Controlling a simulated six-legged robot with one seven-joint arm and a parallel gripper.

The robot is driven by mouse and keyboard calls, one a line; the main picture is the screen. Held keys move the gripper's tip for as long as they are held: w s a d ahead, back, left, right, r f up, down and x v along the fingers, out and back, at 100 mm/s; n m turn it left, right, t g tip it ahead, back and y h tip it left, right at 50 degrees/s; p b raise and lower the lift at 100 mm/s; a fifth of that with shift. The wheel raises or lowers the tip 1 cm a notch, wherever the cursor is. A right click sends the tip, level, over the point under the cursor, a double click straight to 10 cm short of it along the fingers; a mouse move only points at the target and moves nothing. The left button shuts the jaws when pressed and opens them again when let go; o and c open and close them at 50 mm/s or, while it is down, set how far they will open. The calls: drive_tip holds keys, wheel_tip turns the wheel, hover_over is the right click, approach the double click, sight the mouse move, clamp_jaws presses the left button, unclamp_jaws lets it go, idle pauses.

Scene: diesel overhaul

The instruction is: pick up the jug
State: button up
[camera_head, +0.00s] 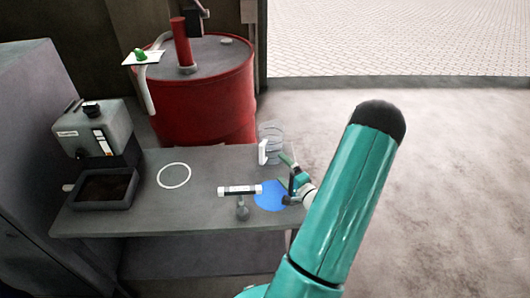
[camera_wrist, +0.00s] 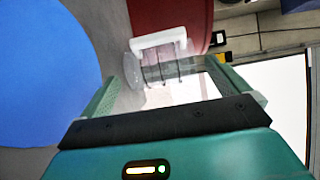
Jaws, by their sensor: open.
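The jug (camera_head: 272,145) is clear with a white handle and stands upright at the table's far right corner, in front of the red drum. In the wrist view the jug (camera_wrist: 168,62) lies ahead between my fingers, with its white handle (camera_wrist: 158,39) across the top of the picture. My gripper (camera_head: 284,171) is open and empty, just on the near side of the jug and above the table's right edge. In the wrist view my gripper (camera_wrist: 165,75) has its two green fingers wide apart, one on each side of the jug. I cannot tell whether they touch it.
A blue disc (camera_head: 268,196) lies on the grey table (camera_head: 130,222) beneath my gripper. A white-ended tool (camera_head: 240,190) is left of the disc. A white ring (camera_head: 174,175), a grey canister (camera_head: 92,130) and a dark tray (camera_head: 104,188) are further left. The red drum (camera_head: 190,105) stands behind.

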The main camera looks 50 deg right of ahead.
sight(263, 151)
drive_tip(key=x, duration=1.2)
drive_tip(key=shift+w+a+f, duration=0.1)
drive_tip(key=shift+w+a, duration=0.05)
drive_tip(key=shift+w, duration=0.1)
drive_tip(key=c, duration=0.9)
drive_tip(key=shift+c, duration=1.3)
